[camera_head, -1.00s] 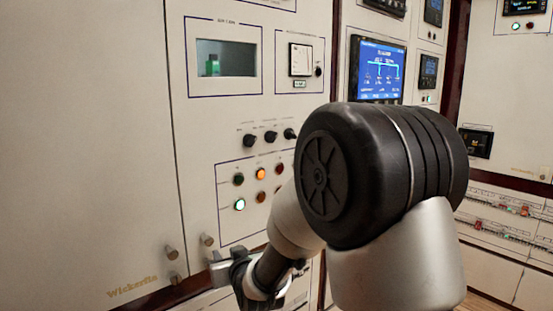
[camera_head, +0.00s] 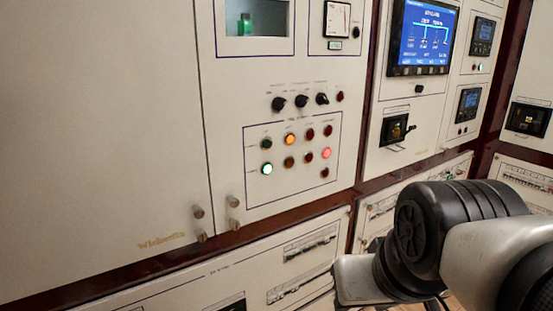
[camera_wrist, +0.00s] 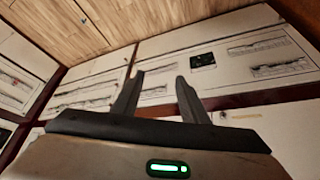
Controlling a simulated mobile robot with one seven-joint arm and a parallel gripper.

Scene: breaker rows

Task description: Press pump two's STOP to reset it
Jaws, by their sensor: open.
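A framed panel (camera_head: 284,190) of small round lamps or buttons is on the cream cabinet in the head view. Its lit ones are a green-white one (camera_head: 267,169), an orange one (camera_head: 289,140) and a red one (camera_head: 326,153); several others are dark. Their labels are too small to read, so I cannot tell which is pump two's STOP. My gripper (camera_wrist: 160,76) is open and empty in the wrist view, with lower cabinet fronts and the floor beyond it. Its fingers cannot be made out in the head view, where my arm is low at the right, apart from the panel.
Black rotary knobs (camera_head: 302,101) sit above the panel. A blue screen (camera_head: 424,37) and a black switch (camera_head: 394,129) are to its right. Knobs (camera_head: 234,202) stick out at the lower left. Lower breaker fronts (camera_head: 310,245) run below. The space before the panel is clear.

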